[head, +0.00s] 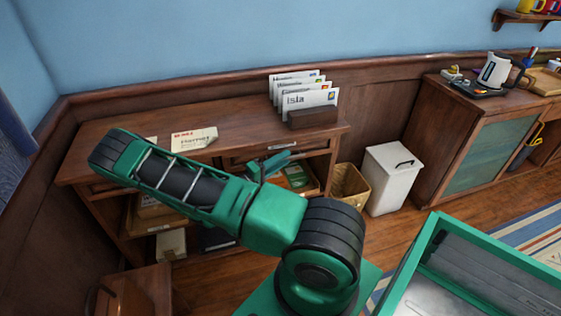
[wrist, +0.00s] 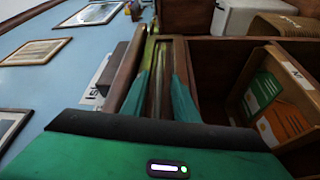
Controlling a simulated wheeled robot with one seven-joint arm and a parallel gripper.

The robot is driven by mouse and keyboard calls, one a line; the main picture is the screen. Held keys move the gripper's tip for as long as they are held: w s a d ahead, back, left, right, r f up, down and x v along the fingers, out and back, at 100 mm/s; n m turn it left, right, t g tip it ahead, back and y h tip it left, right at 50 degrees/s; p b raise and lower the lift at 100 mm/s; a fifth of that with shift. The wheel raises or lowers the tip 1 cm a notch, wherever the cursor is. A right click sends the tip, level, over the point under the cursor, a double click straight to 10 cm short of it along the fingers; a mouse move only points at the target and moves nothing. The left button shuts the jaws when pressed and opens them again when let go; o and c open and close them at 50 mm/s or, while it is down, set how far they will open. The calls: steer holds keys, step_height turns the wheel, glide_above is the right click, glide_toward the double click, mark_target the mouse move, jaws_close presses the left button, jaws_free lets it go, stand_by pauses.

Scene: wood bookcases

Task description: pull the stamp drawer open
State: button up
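A wooden drawer front (head: 248,160) with a silver bar handle (head: 279,147) sits under the right part of the desk top. No label on it is readable, so I cannot confirm it is the stamp drawer. It looks shut. My gripper (head: 268,163) is just in front of this drawer, below and left of the handle in the head view. In the wrist view my gripper (wrist: 163,75) has its two green fingers apart, with the narrow drawer front (wrist: 160,85) showing between them. I see nothing held. Whether the fingers touch the drawer front is unclear.
The desk top (head: 115,122) carries a letter rack (head: 313,118) and papers (head: 194,138). Open shelves lie below, with a box of green and orange cards (wrist: 265,90). A wastebasket (head: 350,186) and white bin (head: 390,180) stand to the right. A green-rimmed tray (head: 420,250) is at front right.

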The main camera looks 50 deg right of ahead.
steer(key=shift+s+d, duration=0.1)
steer(key=shift+d, duration=0.5)
jaws_close()
steer(key=shift+a+f, duration=0.1)
steer(key=shift+f, duration=0.05)
stand_by(0.8)
